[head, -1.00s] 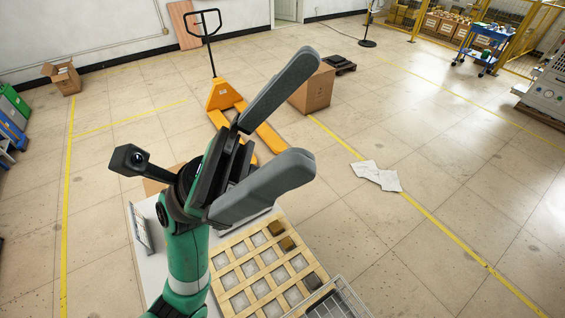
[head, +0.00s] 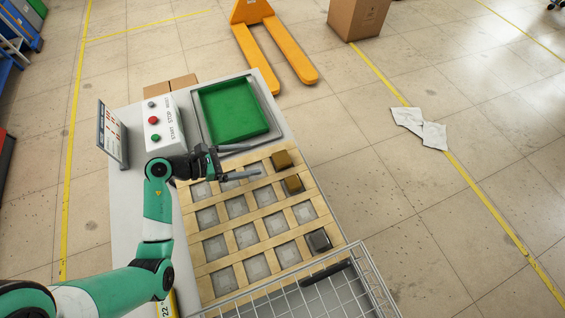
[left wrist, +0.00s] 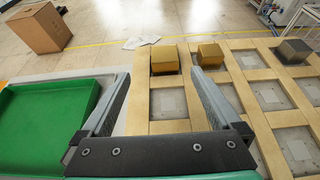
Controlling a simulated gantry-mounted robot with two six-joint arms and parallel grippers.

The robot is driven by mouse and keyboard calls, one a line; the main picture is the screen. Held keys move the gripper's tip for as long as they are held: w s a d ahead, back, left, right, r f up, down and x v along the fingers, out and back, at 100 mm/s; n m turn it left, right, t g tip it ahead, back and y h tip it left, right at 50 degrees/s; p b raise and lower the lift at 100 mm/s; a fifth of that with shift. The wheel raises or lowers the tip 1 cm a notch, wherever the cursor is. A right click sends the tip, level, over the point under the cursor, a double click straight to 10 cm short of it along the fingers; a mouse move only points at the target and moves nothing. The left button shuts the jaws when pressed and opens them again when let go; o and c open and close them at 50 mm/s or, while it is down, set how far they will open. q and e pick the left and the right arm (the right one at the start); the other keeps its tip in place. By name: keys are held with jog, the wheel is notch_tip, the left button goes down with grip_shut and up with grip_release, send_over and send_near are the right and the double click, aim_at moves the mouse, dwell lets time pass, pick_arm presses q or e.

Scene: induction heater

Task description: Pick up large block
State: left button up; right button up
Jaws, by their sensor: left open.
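My left gripper (head: 250,163) is open and empty above the top edge of the wooden grid (head: 262,213). A brass-coloured block (head: 282,160) sits in the grid's upper right corner, just beyond the fingertips. A second brass-coloured block (head: 293,184) sits in the cell below it, and a dark grey block (head: 319,240) farther down. In the left wrist view, the first brass block (left wrist: 164,59) lies ahead between the open fingers (left wrist: 160,77). The second brass block (left wrist: 210,54) looks slightly smaller. The grey block (left wrist: 292,51) is at the right. My right gripper is not in view.
A green tray (head: 233,110) lies above the grid. A control box (head: 160,125) with buttons and a panel (head: 112,135) stand at the left. A wire basket (head: 300,300) with a dark bar (head: 327,273) is at the bottom. Other grid cells look empty.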

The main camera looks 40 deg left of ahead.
aim_at(282, 157)
pick_arm(q)
jog(key=b+x, duration=0.2)
jog(key=x, duration=0.3)
jog(key=shift+w+d+f, duration=0.15)
jog(key=shift+w+d, duration=0.1)
jog(key=shift+d, duration=0.05)
jog(key=shift+w, duration=0.3)
jog(key=x, duration=0.1)
jog(key=b+x, duration=0.1)
jog(key=x, duration=0.1)
jog(key=b+x, duration=0.1)
jog(key=shift+d+f, duration=0.4)
jog(key=shift+d, duration=0.1)
jog(key=shift+w, duration=0.35)
grip_shut()
jog(key=shift+r, duration=0.15)
